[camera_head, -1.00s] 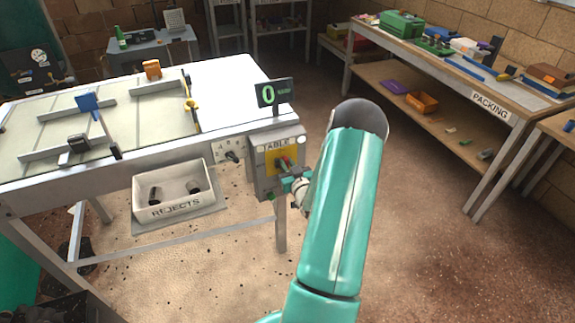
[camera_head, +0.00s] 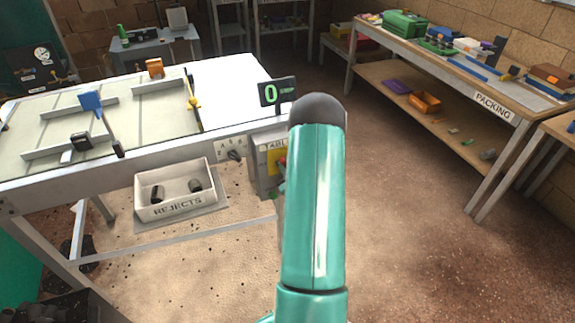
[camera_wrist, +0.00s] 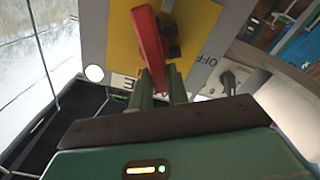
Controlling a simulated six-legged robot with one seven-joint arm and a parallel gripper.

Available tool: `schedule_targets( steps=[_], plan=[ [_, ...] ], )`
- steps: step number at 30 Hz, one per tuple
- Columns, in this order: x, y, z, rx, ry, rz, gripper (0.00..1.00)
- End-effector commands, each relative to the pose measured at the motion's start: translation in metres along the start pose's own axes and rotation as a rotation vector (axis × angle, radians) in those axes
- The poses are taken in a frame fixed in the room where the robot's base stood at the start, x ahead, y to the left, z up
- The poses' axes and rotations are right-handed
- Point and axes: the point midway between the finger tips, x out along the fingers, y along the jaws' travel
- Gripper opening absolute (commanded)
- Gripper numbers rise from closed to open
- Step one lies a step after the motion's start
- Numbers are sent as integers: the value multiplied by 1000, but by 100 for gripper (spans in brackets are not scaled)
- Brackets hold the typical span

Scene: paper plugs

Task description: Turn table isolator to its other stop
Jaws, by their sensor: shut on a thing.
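The table isolator is a grey box (camera_head: 261,181) with a yellow plate at the table's right end, partly hidden by my arm in the head view. In the wrist view its red handle (camera_wrist: 149,42) stands on the yellow plate (camera_wrist: 200,18). An OFF label (camera_wrist: 207,60) is right of the handle, and a partly hidden label lies below. My gripper (camera_wrist: 160,78) is shut on the lower end of the red handle in the wrist view. My arm hides the gripper in the head view.
A dial panel (camera_head: 231,149) and a REJECTS bin (camera_head: 172,207) are left of the isolator. A display reading 0 (camera_head: 277,94) stands above it. The packing bench (camera_head: 470,85) is at right, with open floor between.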

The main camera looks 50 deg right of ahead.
Motion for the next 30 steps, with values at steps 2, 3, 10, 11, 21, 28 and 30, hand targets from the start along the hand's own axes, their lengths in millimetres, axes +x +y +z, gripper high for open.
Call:
schedule_targets(
  steps=[2, 3, 10, 11, 21, 28, 30],
  plan=[
    [0, -3, 0, -73, 0, -3, 0],
    [0, -5, 0, -111, 1, -3, 0],
    [0, -11, 2, -330, 0, -3, 0],
    [0, -11, 2, -358, -1, -3, 0],
    [0, -18, 6, -679, 0, -3, 0],
    [0, -22, 10, -862, 0, -2, 0],
    [-1, -22, 11, -907, -1, -2, 0]
  ],
)
